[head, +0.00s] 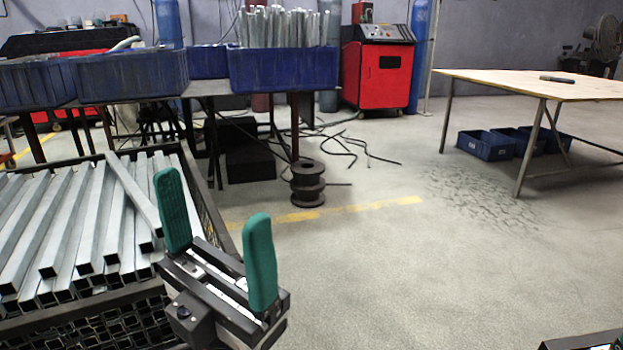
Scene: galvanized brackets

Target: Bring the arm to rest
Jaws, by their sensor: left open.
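My left gripper (217,218) shows at the lower left centre of the head view, with its two green fingers spread apart. Nothing is between the fingers. It is in front of the right edge of a dark metal crate (205,190) filled with galvanized square tubes (85,225). I cannot tell whether it touches the crate.
Blue bins (285,70) stand on a table at the back left, one holding upright metal pieces. A red machine (378,75) stands behind. A wooden-topped table (545,84) is at right, with blue bins (487,145) under it. Dark spools (307,183) stand on the floor.

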